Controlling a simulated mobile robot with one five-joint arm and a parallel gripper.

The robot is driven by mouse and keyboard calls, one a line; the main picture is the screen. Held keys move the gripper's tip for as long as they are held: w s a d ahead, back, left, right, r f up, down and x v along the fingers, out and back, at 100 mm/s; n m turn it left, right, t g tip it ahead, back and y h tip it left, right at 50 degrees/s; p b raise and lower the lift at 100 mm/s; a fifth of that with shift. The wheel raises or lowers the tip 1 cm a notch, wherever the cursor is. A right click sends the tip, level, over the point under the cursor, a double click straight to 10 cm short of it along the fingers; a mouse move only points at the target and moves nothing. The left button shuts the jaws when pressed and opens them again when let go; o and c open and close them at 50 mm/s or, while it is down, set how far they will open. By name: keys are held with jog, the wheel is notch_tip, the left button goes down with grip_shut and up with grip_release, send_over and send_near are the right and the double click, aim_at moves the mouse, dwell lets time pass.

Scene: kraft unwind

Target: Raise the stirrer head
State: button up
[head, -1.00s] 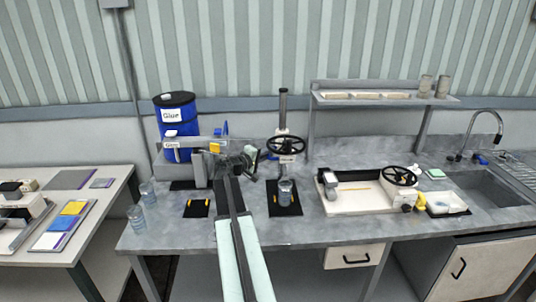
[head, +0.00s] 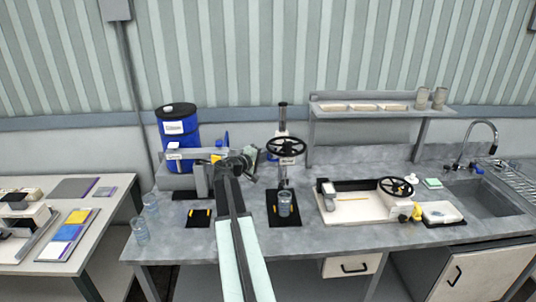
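The stirrer stands at the middle of the bench in the head view, with an upright column (head: 283,114) and a black handwheel (head: 286,147). Its light head (head: 287,161) is below the wheel, apart from the glass beaker (head: 284,204) beneath. My gripper (head: 250,157) is just left of the handwheel's rim. I cannot tell whether it touches the wheel, and its fingers are too small and dark to show open or shut.
A blue glue drum (head: 179,145) and a grey dispenser (head: 176,181) stand left of my arm. Two glasses (head: 151,205) are near the bench's left end. A white tray-like device (head: 353,209) with another wheel (head: 396,187) is to the right, before the sink (head: 490,200).

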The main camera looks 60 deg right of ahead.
jog(key=p+v, duration=0.1)
jog(key=v, duration=0.6)
jog(key=shift+a, duration=0.4)
jog(key=w+a+f+n+t+b, duration=0.2)
jog(key=w+a+t, duration=0.1)
jog(key=w+a, duration=0.75)
jog(key=w+a+f+n+t+y+b, duration=0.1)
jog(key=w+a+f+y, duration=0.2)
jog(key=a, duration=0.6)
jog(key=w+a+f+t+y, duration=0.15)
jog(key=w+a+f, duration=0.35)
jog(key=a, duration=0.5)
jog(key=s+a+f+y+b, duration=0.1)
jog(key=s+a+f+y, duration=0.15)
jog(key=a+f, duration=0.45)
jog(key=s+a+f+y, duration=0.1)
jog(key=a+f+y, duration=0.25)
jog(key=a, duration=0.85)
jog(key=s+a+f+g+y, duration=0.3)
jog(key=s+a, duration=0.5)
jog(key=a, duration=0.6)
jog(key=f+y, duration=0.1)
jog(key=y, duration=0.1)
jog(key=shift+y, duration=0.35)
jog(key=shift+s+f, duration=0.1)
jog(key=shift+f, duration=0.05)
